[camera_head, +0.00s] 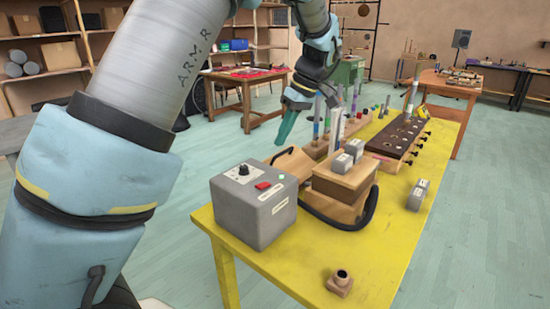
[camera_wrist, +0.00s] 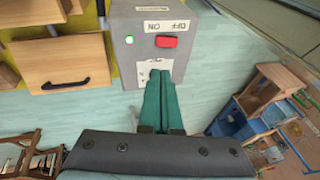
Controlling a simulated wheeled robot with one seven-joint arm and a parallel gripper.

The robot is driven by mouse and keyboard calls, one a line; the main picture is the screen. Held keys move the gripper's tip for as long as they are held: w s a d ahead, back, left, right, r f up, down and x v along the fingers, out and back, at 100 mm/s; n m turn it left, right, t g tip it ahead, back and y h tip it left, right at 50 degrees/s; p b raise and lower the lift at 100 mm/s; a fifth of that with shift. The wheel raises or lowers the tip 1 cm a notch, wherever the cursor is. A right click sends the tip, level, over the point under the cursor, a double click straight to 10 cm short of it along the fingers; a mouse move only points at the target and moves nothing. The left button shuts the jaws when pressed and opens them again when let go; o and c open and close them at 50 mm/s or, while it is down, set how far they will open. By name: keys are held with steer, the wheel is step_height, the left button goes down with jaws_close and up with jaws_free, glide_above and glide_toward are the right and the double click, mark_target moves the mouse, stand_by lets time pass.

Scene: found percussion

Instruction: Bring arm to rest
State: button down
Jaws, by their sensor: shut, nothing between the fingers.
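My gripper (camera_head: 287,127) hangs from my raised arm, beyond the left edge of the yellow table in the head view. Its green fingers also show in the wrist view (camera_wrist: 161,88), where they lie together with nothing between them. They point down and are apart from the table and the things on it. In the wrist view the grey control box (camera_wrist: 143,58) shows beyond the fingertips, with a red switch, a green light and an OFF/ON label. In the head view this box (camera_head: 250,218) stands at the table's near left corner.
The yellow table (camera_head: 384,262) holds wooden boxes (camera_head: 343,183), small grey blocks (camera_head: 417,194), a dark-topped wooden block (camera_head: 398,137) with knobs, and a small wooden socket (camera_head: 340,283). A wooden table (camera_head: 244,82) stands behind. The floor (camera_head: 190,190) left of the yellow table looks clear.

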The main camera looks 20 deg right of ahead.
steer(key=a+f+m+g+h, duration=0.1)
steer(key=a+f+m+h, duration=0.2)
steer(key=a, duration=1.5)
steer(key=s+a+f+m, duration=0.1)
steer(key=s+a+f, duration=0.1)
steer(key=s+a, duration=0.2)
steer(key=s+a+f+m+h, duration=0.1)
steer(key=s+a, duration=0.3)
steer(key=a, duration=0.6)
steer(key=shift+s+a+f+m+t, duration=0.3)
steer(key=shift+a+f+m+t, duration=0.15)
steer(key=shift+m, duration=0.25)
steer(key=c, duration=1.5)
jaws_free()
